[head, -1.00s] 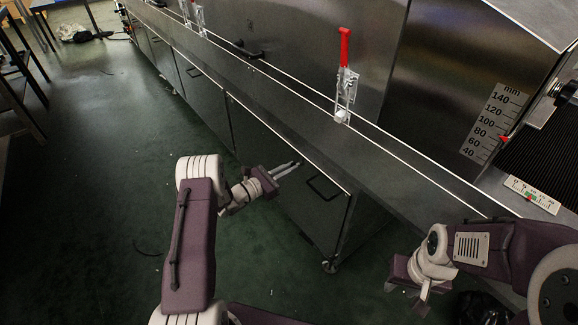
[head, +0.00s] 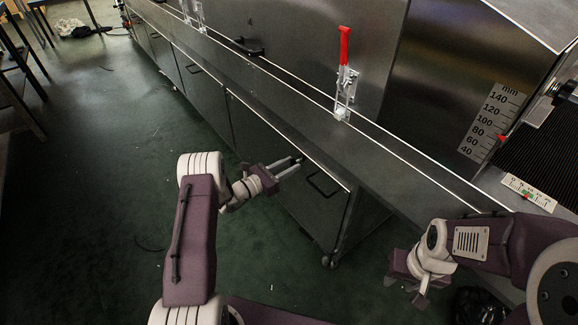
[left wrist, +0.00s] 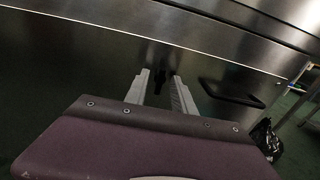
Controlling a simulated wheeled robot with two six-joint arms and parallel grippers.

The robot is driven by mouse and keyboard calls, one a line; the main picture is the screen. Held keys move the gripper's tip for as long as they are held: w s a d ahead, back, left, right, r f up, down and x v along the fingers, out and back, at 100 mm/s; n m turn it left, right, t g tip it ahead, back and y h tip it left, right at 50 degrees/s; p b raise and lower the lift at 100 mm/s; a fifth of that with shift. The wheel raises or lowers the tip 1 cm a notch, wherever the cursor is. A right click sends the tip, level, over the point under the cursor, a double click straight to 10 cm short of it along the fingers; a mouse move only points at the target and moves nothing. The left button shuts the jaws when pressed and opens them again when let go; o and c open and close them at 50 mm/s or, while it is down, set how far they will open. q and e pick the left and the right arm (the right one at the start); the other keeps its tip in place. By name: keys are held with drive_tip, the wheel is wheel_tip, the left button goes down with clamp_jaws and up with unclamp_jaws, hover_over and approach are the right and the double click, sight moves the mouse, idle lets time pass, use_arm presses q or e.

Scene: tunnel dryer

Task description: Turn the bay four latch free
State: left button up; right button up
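A toggle latch with a red handle (head: 344,46) stands upright on the dryer's steel front, its metal clamp body (head: 345,88) below the handle. I see no bay number on it. My left gripper (head: 293,165) is below and left of this latch, in front of the lower cabinet doors and clear of the latch. In the left wrist view its two fingers (left wrist: 160,76) are apart with nothing held between them. My right gripper (head: 413,292) hangs low at the right, far from the latch, its fingers too unclear to judge.
More latches (head: 192,14) are far along the dryer at upper left. A ledge (head: 270,90) runs along the front above cabinet doors with black handles (head: 322,186). A millimetre scale (head: 492,122) is at right.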

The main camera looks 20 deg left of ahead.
use_arm(q)
drive_tip(key=p+v, duration=0.4)
drive_tip(key=v, duration=0.5)
idle(0.3)
